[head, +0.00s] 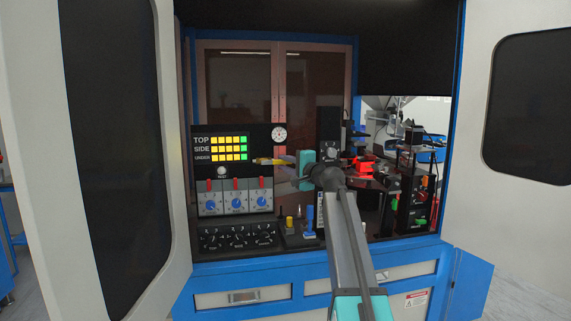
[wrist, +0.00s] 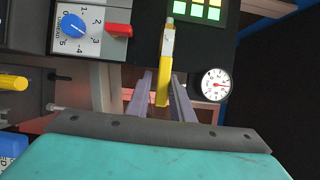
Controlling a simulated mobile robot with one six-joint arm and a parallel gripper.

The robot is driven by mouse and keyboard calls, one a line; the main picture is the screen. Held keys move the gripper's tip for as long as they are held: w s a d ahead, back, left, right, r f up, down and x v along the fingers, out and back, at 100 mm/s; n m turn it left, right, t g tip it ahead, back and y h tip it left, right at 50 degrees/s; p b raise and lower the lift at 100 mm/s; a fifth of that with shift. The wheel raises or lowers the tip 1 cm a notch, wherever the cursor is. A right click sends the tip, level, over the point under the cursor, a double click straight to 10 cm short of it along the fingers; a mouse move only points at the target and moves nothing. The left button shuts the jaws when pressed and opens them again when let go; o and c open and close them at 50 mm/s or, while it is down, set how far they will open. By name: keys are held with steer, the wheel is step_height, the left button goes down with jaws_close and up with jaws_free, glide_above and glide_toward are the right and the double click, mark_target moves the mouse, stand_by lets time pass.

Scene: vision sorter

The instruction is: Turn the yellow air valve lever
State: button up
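The yellow air valve lever (head: 267,161) sticks out from the right side of the dark control panel, below the round gauge, in the head view. In the wrist view the lever (wrist: 163,88) is a yellow bar with a paler, worn-looking far part, pointing back toward my gripper. My gripper (wrist: 162,82) is in front of it with one grey finger on each side. The fingers look apart, with narrow gaps beside the lever; whether either touches it is hard to tell. In the head view my arm partly hides this area.
The pressure gauge (wrist: 215,85) is close to the right finger. A dial module with a blue knob (wrist: 73,25) and a red switch (wrist: 118,30) is at upper left. In the head view, red-lit equipment (head: 363,165) stands right of my gripper, and open cabinet doors flank the bench.

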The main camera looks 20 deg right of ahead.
steer(key=shift+o, duration=1.4)
steer(key=shift+s+d+f, duration=0.1)
steer(key=b+v, duration=0.1)
steer(key=v, duration=1.2)
steer(key=shift+s+b, duration=0.3)
steer(key=shift+s, duration=0.05)
